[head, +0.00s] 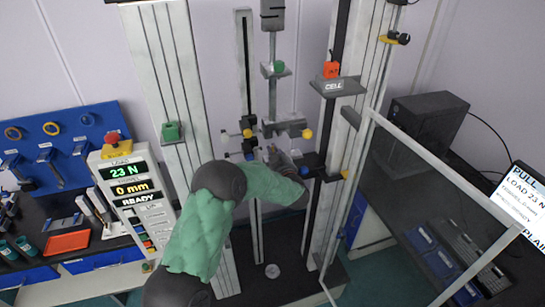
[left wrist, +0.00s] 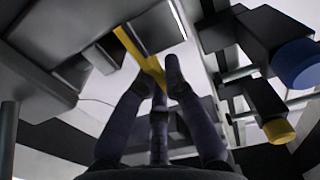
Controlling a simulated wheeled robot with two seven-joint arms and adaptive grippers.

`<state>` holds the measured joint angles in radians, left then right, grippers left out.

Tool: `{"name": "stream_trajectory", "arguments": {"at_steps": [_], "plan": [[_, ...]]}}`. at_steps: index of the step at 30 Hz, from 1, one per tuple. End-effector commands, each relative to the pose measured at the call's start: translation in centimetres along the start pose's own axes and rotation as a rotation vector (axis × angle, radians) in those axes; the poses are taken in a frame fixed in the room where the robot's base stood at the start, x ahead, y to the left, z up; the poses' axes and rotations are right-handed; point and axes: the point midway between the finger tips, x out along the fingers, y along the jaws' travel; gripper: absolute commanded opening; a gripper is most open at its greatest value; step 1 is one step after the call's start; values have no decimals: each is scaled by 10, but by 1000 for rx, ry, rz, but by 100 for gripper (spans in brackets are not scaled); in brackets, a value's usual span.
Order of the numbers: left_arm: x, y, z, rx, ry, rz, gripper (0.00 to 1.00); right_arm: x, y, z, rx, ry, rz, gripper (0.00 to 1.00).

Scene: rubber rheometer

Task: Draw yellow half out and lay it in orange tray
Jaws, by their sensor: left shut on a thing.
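My left gripper (head: 270,150) reaches in between the columns of the testing machine, at the clamps. In the left wrist view the fingers of my left gripper (left wrist: 160,74) are closed on the yellow half (left wrist: 137,50), a flat yellow strip. The strip runs up and left from the fingertips, beside dark clamp blocks; whether it touches them I cannot tell. In the head view the strip is not clearly seen behind my gripper. The orange tray (head: 68,243) lies on the bench at the left and looks empty. My right gripper is not in view.
A control panel (head: 131,190) reading 23 N stands between the tray and the machine. Clamp knobs with yellow (left wrist: 279,130) and blue ends are close right of my fingers. A clear guard door (head: 440,170) stands open on the right. Dark tubes (head: 27,247) stand left of the tray.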

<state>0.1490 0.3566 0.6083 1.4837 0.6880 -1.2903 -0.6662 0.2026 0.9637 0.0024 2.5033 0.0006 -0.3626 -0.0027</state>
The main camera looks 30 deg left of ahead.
Motion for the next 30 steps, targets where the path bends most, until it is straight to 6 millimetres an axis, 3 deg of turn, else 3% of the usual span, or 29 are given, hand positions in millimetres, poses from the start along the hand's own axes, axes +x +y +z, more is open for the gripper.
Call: {"name": "stream_trajectory", "arguments": {"at_steps": [17,30], "plan": [[-1,0,-3,0,0,0,0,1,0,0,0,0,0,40],[-21,1,-3,0,-1,1,0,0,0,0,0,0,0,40]]}}
